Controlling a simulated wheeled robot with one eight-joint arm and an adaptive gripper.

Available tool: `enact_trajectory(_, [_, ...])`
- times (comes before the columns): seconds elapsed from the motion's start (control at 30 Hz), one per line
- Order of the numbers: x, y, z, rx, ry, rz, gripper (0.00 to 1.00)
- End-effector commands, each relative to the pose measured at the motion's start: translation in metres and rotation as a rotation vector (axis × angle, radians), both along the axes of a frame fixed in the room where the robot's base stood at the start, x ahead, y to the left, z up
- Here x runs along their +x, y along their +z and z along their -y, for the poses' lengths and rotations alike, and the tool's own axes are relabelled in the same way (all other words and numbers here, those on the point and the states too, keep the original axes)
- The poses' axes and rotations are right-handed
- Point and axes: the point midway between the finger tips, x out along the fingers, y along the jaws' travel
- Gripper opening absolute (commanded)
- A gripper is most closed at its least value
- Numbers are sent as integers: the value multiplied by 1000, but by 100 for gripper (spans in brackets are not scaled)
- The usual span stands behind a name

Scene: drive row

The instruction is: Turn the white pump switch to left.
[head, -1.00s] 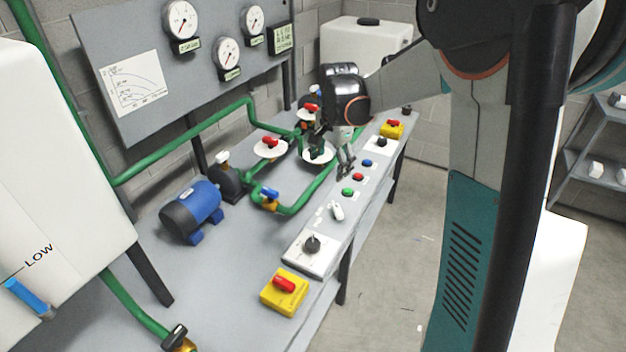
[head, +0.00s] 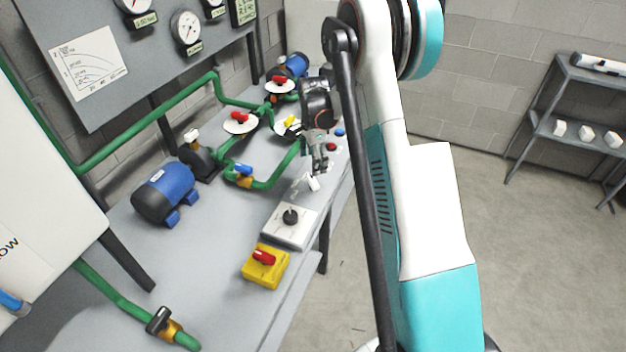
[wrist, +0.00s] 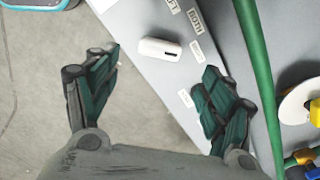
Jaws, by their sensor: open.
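The white pump switch (head: 313,183) is a small rounded white handle on the grey bench edge, just below my gripper in the head view. In the wrist view the switch (wrist: 158,49) lies between and beyond my fingertips, its long side running left to right, with a dark mark at its right end. Small label plates (wrist: 195,20) stand around its right side; their text is hard to read. My gripper (head: 318,166) is open and empty, its fingers (wrist: 158,72) spread on either side and apart from the switch.
A grey plate with a black knob (head: 291,217) and a yellow box with a red handle (head: 264,266) sit nearer on the bench. Red (head: 331,147) and blue (head: 340,132) buttons lie beyond. A green pipe (wrist: 259,75) runs right of my fingers. Open floor lies left in the wrist view.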

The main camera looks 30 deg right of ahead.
Motion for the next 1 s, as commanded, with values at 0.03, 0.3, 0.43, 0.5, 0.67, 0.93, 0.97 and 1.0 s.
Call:
enact_trajectory(0.03, [0, -14, 0, 0, 0, 0, 75])
enact_trajectory(0.3, [0, -60, 0, 0, 1, 0, 75])
enact_trajectory(0.43, [0, -73, 0, 0, 1, 0, 75])
enact_trajectory(0.5, [0, -77, 0, 0, 1, 0, 75])
enact_trajectory(0.67, [0, -80, 0, 0, 1, 0, 75])
enact_trajectory(0.93, [0, -80, 0, 0, 1, 0, 59])
enact_trajectory(0.97, [0, -80, 0, 0, 1, 0, 52])
enact_trajectory(1.0, [0, -80, 0, 0, 1, 0, 43])
